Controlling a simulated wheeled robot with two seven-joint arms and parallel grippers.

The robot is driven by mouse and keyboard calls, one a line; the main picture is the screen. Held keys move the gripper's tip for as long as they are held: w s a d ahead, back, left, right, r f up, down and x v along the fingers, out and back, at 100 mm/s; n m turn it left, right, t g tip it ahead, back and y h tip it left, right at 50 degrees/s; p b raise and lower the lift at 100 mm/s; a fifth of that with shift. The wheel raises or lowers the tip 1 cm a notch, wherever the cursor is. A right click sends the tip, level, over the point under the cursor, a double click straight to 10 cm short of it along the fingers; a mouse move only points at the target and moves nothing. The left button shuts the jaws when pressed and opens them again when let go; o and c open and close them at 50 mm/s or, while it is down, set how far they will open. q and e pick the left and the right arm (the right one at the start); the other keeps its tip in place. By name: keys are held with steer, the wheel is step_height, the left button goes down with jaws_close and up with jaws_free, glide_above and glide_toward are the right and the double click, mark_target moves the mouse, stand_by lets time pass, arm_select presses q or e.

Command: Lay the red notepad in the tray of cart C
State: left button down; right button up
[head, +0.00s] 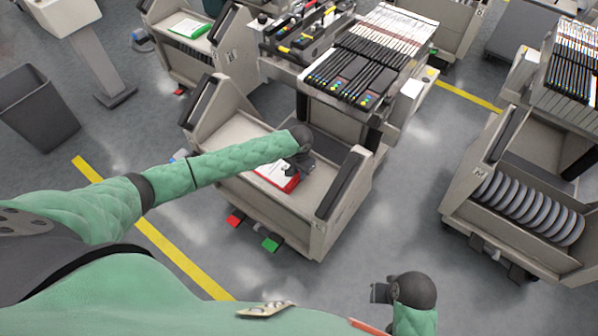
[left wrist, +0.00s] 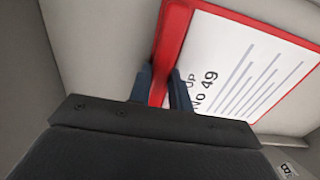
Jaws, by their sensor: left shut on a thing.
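The red notepad (head: 272,177) has a white sheet with printed lines and "No 49" on it. In the left wrist view, the notepad (left wrist: 250,62) has its red edge between the two fingers. My left gripper (head: 290,171) is shut on that edge; it also shows in the left wrist view (left wrist: 164,88). The notepad is over the beige tray of the middle cart (head: 240,130), within its walls. I cannot tell whether it touches the tray floor. I cannot read the cart's letter for sure. My right gripper (head: 380,292) is over the floor at lower right; its jaw opening is unclear.
A machine with feeder racks (head: 370,60) stands behind the middle cart. Another cart with a green item (head: 190,28) is at upper left. A cart with reels (head: 530,205) is at right. A dark bin (head: 38,108) is at left. Grey floor is open in front.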

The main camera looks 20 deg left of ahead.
steer(key=shift+r, duration=0.15)
arm_select(q)
steer(key=c, duration=1.3)
jaws_free()
steer(key=shift+f, duration=0.1)
steer(key=shift+r, duration=0.45)
step_height(320, 180, up, 11)
steer(key=b, duration=0.1)
steer(key=shift+r, duration=0.2)
arm_select(e)
steer(key=r, duration=0.1)
steer(key=s+r, duration=0.1)
steer(key=r, duration=0.2)
steer(key=shift+s+r, duration=0.3)
steer(key=shift+r, duration=0.05)
steer(key=shift+w, duration=0.1)
